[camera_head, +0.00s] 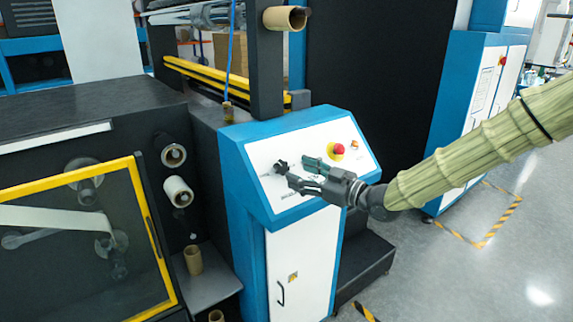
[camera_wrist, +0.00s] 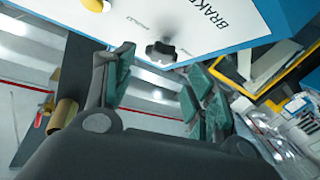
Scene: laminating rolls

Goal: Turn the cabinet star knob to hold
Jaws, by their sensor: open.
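The black star knob (camera_head: 281,167) sits on the white sloped panel (camera_head: 262,154) of the blue cabinet (camera_head: 232,165). In the wrist view the knob (camera_wrist: 161,53) shows ahead of my gripper, between the lines of its two fingers, near the printed word BRAKE. Smaller lettering beside the knob is too small to read surely. My gripper (camera_head: 300,172) is open, with its green-padded fingers apart and nothing between them. It is just right of the knob in the head view. In the wrist view the gripper (camera_wrist: 158,85) looks apart from the knob.
A red emergency button (camera_head: 338,148) on a yellow base sits on the panel right of my gripper. A machine with a yellow-framed window (camera_head: 70,240) and cardboard cores (camera_head: 178,191) stands at the left. Open floor (camera_head: 480,270) lies at the right.

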